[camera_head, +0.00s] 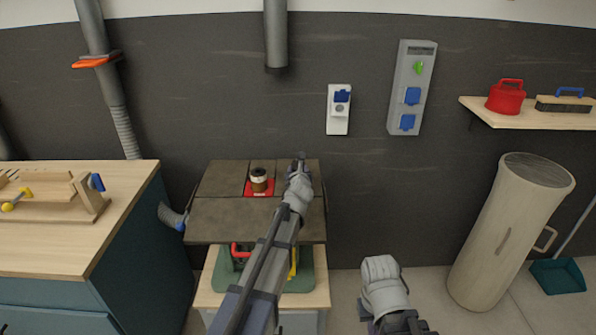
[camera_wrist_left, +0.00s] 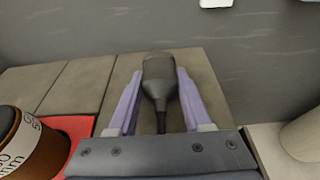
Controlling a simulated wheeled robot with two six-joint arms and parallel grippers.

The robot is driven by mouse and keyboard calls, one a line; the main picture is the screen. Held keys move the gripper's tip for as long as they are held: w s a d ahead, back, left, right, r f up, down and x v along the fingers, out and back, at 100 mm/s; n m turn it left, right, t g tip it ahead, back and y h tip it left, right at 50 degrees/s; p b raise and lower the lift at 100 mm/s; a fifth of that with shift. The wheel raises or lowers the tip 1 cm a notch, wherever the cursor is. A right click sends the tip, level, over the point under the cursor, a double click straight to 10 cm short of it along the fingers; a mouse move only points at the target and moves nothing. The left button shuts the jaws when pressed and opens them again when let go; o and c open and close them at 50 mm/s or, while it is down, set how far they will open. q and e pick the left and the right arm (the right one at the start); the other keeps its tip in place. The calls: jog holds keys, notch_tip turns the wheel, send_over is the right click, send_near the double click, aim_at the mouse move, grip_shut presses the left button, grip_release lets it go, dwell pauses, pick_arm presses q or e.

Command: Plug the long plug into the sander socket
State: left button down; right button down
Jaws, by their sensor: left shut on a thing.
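My left gripper (camera_head: 300,161) is above the right part of the sander table (camera_head: 222,215). In the left wrist view its two pale purple fingers (camera_wrist_left: 157,103) are shut on a dark grey plug (camera_wrist_left: 159,78). The plug's cable end points back toward the wrist, its wide end away. A white wall socket (camera_head: 339,109) with a raised blue lid is beyond the gripper, up and to the right, apart from the plug. I cannot read which socket is the sander's. My right gripper (camera_head: 380,266) is low right of the table; its fingers are hard to make out.
A grey wall panel (camera_head: 411,88) has a green switch and two blue covers. The sander's spindle (camera_head: 259,180) stands left of my left gripper. A grey pipe (camera_head: 276,40) hangs above.

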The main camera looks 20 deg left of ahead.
pick_arm(q)
jog(key=shift+r, duration=0.1)
pick_arm(e)
jog(key=shift+r, duration=0.15)
